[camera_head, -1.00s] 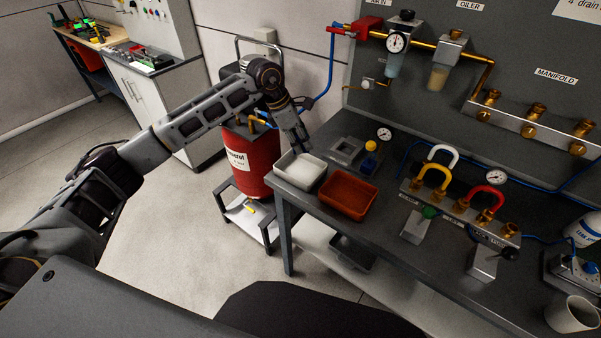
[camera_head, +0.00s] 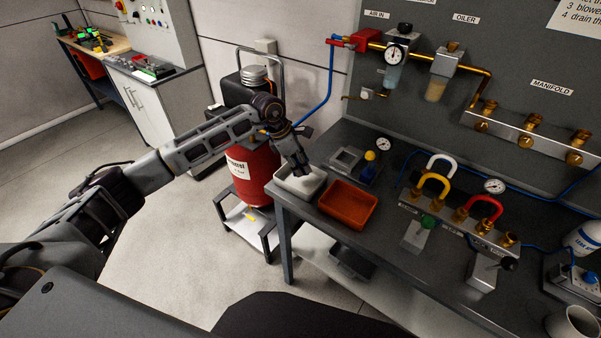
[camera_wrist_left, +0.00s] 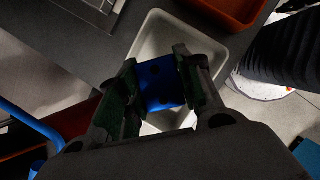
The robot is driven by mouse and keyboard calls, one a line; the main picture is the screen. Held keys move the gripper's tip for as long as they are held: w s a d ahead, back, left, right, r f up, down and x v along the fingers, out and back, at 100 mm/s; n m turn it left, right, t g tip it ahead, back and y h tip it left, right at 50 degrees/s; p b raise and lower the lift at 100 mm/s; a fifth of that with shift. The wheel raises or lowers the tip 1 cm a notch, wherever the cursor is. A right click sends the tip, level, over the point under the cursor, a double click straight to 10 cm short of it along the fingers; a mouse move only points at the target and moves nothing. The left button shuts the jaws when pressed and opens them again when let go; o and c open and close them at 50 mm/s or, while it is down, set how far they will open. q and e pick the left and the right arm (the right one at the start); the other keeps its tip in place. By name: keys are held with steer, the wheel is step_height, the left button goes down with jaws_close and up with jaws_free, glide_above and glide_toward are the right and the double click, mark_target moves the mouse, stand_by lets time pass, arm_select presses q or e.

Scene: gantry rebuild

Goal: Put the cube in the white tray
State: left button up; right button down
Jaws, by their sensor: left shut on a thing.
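The cube (camera_wrist_left: 160,84) is blue with dark round spots and sits between the two fingers of my left gripper (camera_wrist_left: 158,88) in the left wrist view. My left gripper (camera_head: 303,172) is shut on it. In the head view the fingers point down over the white tray (camera_head: 297,190), at the near left corner of the bench, and the cube is hidden there. The white tray (camera_wrist_left: 153,38) also shows beneath the cube in the left wrist view. I cannot tell whether the cube touches the tray's floor. My right gripper is not in view.
An orange-red tray (camera_head: 346,207) stands right beside the white tray. Behind them are a grey square fixture (camera_head: 345,160) and a yellow knob (camera_head: 370,156). Coloured hoops (camera_head: 433,186) stand further right.

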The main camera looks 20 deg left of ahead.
arm_select(q)
steer(key=shift+f, duration=0.45)
steer(key=shift+f+p, duration=0.3)
steer(key=shift+f, duration=1.45)
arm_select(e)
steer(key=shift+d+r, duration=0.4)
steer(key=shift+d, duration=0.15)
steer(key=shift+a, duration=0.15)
arm_select(q)
steer(key=shift+f, duration=0.15)
steer(key=o, duration=1.2)
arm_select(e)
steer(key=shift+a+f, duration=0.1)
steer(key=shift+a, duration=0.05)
